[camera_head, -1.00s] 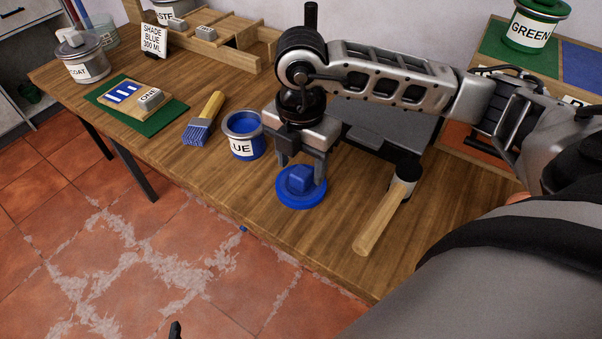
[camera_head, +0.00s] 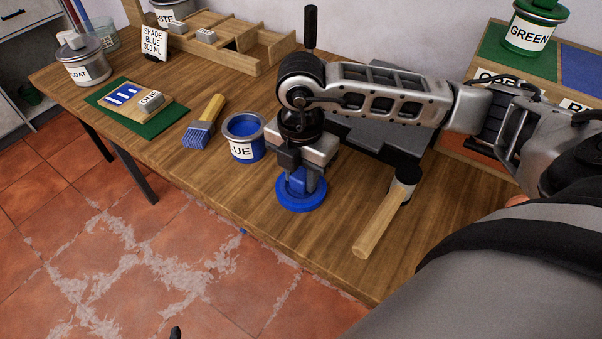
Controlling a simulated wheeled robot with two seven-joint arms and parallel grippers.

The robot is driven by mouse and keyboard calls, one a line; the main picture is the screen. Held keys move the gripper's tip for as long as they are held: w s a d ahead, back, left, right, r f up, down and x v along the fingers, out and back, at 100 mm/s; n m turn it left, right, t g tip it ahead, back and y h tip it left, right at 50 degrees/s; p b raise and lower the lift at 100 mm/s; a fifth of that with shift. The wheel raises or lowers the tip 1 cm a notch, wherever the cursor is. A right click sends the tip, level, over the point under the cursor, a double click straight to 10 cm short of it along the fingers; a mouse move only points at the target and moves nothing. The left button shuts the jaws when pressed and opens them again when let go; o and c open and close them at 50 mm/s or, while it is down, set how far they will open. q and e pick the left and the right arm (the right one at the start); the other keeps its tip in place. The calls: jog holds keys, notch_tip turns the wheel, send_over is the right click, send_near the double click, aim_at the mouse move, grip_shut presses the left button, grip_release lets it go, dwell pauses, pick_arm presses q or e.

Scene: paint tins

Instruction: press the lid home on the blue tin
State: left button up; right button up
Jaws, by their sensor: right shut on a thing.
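The blue tin (camera_head: 244,150), its label partly reading "UE", stands open on the table with blue paint showing inside. The round blue lid (camera_head: 301,202) with a raised block handle is on the table near the front edge, to the right of the tin and nearer. My right gripper (camera_head: 301,186) points down over the lid and is shut on its handle. A mallet (camera_head: 381,220) with a wooden handle and a black head lies to the right of the lid. At the bottom edge a small dark tip shows; I cannot tell whether it is my left gripper.
A paintbrush (camera_head: 204,122) lies left of the tin. A green mat (camera_head: 152,126) with a sample board is further left, and a coat tin (camera_head: 84,66) stands behind it. A wooden rack (camera_head: 238,65) is at the back. A green tin (camera_head: 531,32) stands on a coloured board at right.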

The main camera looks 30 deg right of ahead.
jog(key=shift+r, duration=0.65)
jog(key=s+a+r, duration=0.4)
jog(key=a+r, duration=0.7)
jog(key=a, duration=0.2)
jog(key=shift+a+r, duration=0.2)
jog(key=shift+r, duration=0.15)
jog(key=shift+s, duration=0.1)
jog(key=shift+o, duration=0.5)
